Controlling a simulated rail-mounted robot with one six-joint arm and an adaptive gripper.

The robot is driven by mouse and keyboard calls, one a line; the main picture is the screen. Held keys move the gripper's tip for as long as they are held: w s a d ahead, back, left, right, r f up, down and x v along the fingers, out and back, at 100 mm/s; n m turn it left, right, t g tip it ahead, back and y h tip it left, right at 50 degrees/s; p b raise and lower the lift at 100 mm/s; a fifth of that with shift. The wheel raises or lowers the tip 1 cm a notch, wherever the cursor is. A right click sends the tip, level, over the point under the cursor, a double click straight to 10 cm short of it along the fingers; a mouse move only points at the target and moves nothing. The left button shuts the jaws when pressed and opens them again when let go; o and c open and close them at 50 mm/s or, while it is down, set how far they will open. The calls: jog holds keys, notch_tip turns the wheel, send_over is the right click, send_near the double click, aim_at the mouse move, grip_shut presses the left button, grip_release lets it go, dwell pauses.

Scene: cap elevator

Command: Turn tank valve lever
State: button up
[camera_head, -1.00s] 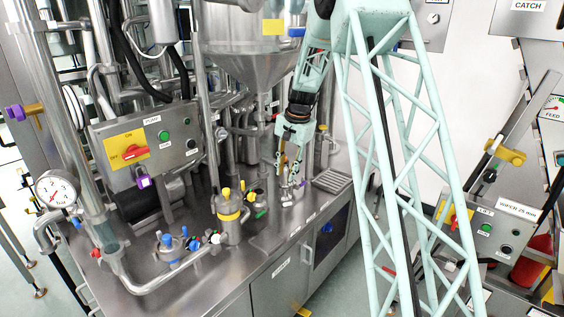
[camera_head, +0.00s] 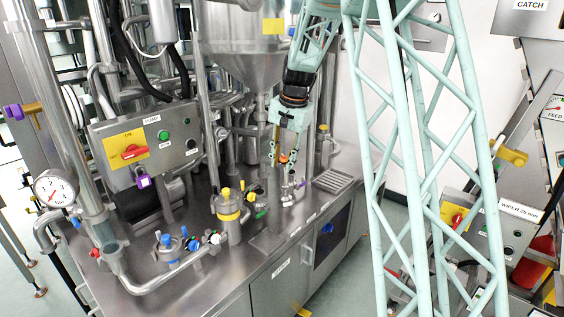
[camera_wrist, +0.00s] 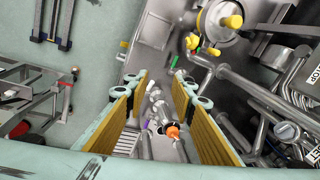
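The steel conical tank (camera_head: 240,55) stands at the back of the bench. My gripper (camera_head: 283,160) points down just right of and below the tank's cone, above the small pipe fittings (camera_head: 288,190) on the bench. It is open, with two yellow-padded fingers apart in the wrist view (camera_wrist: 160,88). An orange-tipped part (camera_wrist: 172,131) shows between the fingers there, above or among steel pipework; whether it touches a pad I cannot tell. I cannot tell for sure which part is the tank valve lever.
A yellow-topped steel vessel (camera_head: 228,205) and blue-handled valves (camera_head: 168,242) stand left on the bench. The pump control box (camera_head: 145,148) is further left. A drain grate (camera_head: 334,180) lies right of the fittings. Open floor lies beyond the bench's front edge.

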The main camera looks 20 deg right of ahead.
jog(key=shift+s+a+r, duration=0.15)
jog(key=shift+s+r, duration=0.05)
jog(key=shift+r, duration=0.1)
jog(key=shift+c, duration=0.2)
jog(key=m+p, duration=0.4)
jog(key=p, duration=0.1)
send_over(289, 204)
jog(key=s, duration=0.2)
jog(key=s+d+f+x, duration=0.1)
jog(key=s+x, duration=0.2)
jog(key=x, duration=1.2)
jog(key=shift+s+a+r, duration=0.15)
jog(key=shift+a+r, duration=0.05)
jog(key=shift+r, duration=0.15)
jog(key=shift+f, duration=0.1)
jog(key=shift+b+x, duration=0.3)
jog(key=shift+x, duration=6.5)
jog(key=shift+s, duration=0.15)
jog(key=shift+c, duration=0.7)
